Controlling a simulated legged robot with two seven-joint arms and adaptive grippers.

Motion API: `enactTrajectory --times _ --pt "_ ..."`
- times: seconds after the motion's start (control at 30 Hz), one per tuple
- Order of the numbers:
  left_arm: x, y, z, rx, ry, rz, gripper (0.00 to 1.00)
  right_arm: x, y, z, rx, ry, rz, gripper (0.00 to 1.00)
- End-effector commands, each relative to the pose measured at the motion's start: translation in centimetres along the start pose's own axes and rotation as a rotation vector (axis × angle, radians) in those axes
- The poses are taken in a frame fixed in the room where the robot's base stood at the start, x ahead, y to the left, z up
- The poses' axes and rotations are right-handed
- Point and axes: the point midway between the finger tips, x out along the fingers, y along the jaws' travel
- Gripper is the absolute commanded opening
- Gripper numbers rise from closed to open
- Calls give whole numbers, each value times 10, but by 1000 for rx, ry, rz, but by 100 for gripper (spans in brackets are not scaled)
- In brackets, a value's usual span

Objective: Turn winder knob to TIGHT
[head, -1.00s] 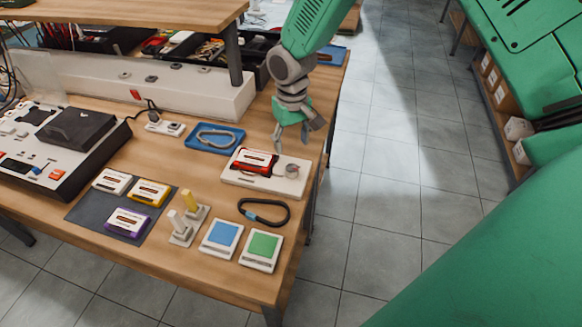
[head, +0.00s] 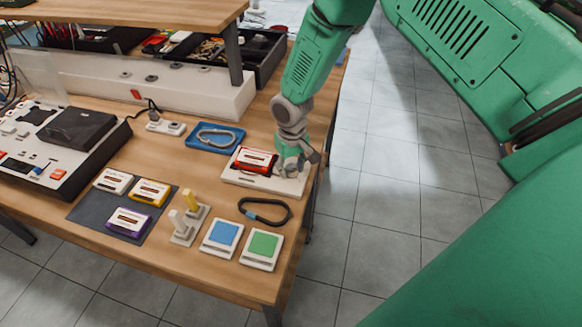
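The winder is a white base (head: 233,178) near the table's right edge, with a red cassette (head: 254,161) on its left part. The round grey knob at the base's right end is now covered by my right gripper (head: 291,168). My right gripper points down, its fingertips low over the knob's place. I cannot tell whether the fingers are spread around the knob or closed on it. The knob's setting and any TIGHT mark cannot be read. My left gripper is not in view.
A blue tray (head: 214,138) with a metal loop lies behind the winder. A black strap loop (head: 264,212), a blue pad (head: 221,238) and a green pad (head: 262,249) lie in front. Several cassettes rest on a dark mat (head: 92,211). Floor is clear to the right.

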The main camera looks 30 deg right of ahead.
Motion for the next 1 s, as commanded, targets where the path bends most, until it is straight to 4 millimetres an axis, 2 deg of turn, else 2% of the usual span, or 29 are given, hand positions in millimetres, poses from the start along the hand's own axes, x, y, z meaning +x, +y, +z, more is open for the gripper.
enactTrajectory --times 0.03,0.07,0.27,0.63,0.97,1.0 --pt "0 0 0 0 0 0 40 0 0 0 0 0 0 9" --pt "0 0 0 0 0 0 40 0 0 0 0 0 0 2" --pt "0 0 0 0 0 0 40 0 0 0 -23 0 0 2" --pt "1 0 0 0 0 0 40 0 0 0 -366 0 0 2" --pt "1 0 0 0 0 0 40 -1 0 0 -398 0 1 2" --pt "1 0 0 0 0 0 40 -1 1 0 -398 0 1 34"
